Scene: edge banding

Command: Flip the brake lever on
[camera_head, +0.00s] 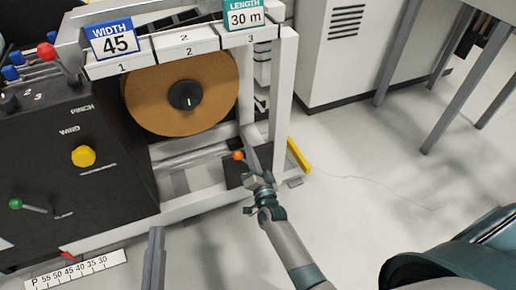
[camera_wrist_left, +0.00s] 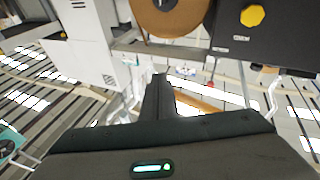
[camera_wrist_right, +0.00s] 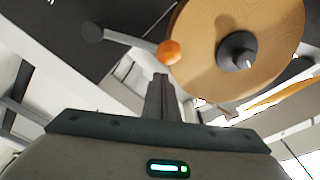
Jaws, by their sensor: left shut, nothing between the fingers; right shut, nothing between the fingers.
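A lever with an orange ball knob (camera_head: 238,155) is low on the machine, below the brown roll. No brake label is readable. In the right wrist view its knob (camera_wrist_right: 169,52) ends a grey rod that runs left to a dark round pivot (camera_wrist_right: 92,33). My right gripper (camera_head: 251,152) is shut and empty, just right of the knob in the head view. In the right wrist view its fingertips (camera_wrist_right: 160,76) are just below the knob; contact cannot be told. My left gripper (camera_head: 157,230) is shut and empty in front of the machine; its fingers (camera_wrist_left: 159,78) also show in the left wrist view.
The brown roll (camera_head: 208,87) hangs above the lever. A white post (camera_head: 283,90) stands close to my right gripper.

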